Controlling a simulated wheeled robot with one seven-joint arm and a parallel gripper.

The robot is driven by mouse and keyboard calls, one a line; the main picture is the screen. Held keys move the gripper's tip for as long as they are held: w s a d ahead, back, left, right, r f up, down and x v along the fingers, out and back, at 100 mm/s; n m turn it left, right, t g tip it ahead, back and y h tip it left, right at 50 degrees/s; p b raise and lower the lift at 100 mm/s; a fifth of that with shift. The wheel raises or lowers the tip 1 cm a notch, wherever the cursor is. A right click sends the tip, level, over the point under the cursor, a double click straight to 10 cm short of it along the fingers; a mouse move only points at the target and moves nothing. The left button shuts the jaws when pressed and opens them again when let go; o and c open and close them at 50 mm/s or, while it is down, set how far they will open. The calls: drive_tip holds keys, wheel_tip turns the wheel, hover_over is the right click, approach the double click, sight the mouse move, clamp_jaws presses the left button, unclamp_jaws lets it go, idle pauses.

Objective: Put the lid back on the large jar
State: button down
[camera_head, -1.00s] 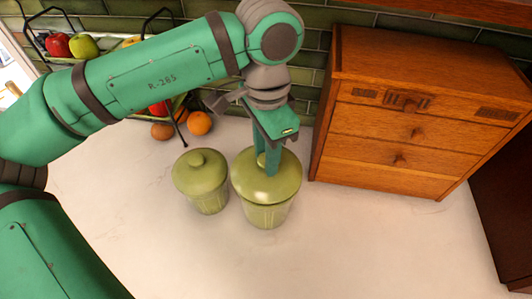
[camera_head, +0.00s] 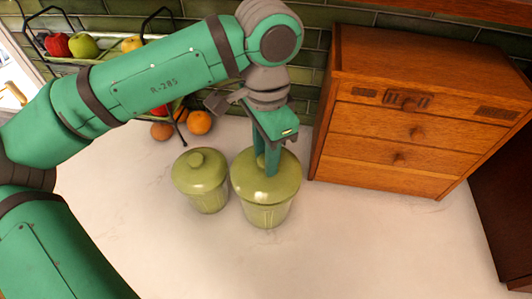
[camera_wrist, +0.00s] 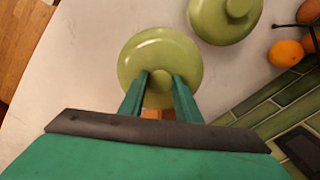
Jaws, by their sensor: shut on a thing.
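The large jar (camera_head: 266,212) is green and stands upright on the pale counter. Its round green lid (camera_head: 287,182) lies on top of the jar's mouth, looking level; I cannot tell whether it is fully seated. My gripper (camera_head: 270,166) points down over the lid and is shut on its knob. In the wrist view the lid (camera_wrist: 141,66) shows below my gripper (camera_wrist: 159,84), with a finger on each side of the knob. The lid hides the jar's mouth.
A smaller lidded green jar (camera_head: 201,182) stands close on the left. A wooden drawer cabinet (camera_head: 405,120) stands on the right. Oranges (camera_head: 199,122) and a fruit rack (camera_head: 108,52) are behind. The counter in front is clear.

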idle(0.3)
drive_tip(key=c, duration=0.7)
unclamp_jaws()
drive_tip(key=shift+c, duration=0.2)
drive_tip(key=shift+r, duration=3.45)
clamp_jaws()
